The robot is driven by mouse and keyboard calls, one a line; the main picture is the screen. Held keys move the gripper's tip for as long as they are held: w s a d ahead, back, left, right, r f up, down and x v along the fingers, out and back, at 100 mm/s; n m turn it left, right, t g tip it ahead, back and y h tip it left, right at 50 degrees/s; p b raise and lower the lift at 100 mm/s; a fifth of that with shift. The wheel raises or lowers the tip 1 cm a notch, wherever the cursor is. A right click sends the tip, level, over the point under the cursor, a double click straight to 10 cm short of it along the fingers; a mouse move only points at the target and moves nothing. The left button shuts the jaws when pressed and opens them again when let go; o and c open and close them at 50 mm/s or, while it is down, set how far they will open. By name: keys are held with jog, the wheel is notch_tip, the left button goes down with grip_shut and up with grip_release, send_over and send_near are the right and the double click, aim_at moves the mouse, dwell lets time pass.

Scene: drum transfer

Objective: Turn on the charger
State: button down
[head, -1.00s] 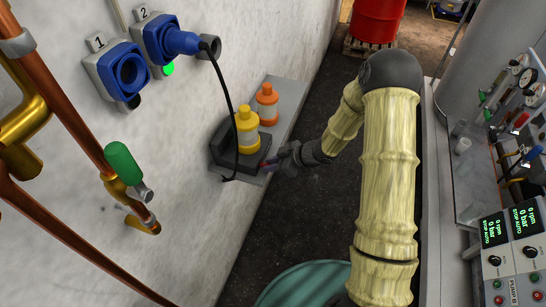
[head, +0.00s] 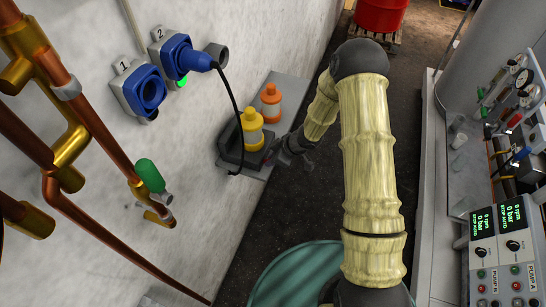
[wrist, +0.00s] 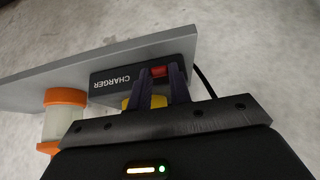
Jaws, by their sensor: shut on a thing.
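The dark charger box (head: 231,146), labelled CHARGER in the wrist view (wrist: 118,80), sits on a grey wall shelf (head: 285,92). A red switch (wrist: 159,71) is on its front face. My gripper (wrist: 161,73) has its two dark fingers shut on the red switch. In the head view my gripper (head: 277,156) is at the charger's front right edge, small and partly hidden, and the switch cannot be made out. A yellow bottle (head: 252,132) stands in the charger, and shows partly behind my gripper in the wrist view (wrist: 130,103).
An orange bottle (head: 270,104) stands beside the charger on the shelf. A black cable hangs from the blue plug (head: 190,58) in socket 2. Socket 1 (head: 146,90) is empty. A teal drum (head: 295,275) is below, and pump panels (head: 500,245) stand at right.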

jog(key=c, duration=1.3)
grip_release()
jog(key=shift+r, duration=0.1)
jog(key=p+v, duration=0.1)
jog(key=v, duration=1.6)
jog(key=shift+s+d, duration=0.1)
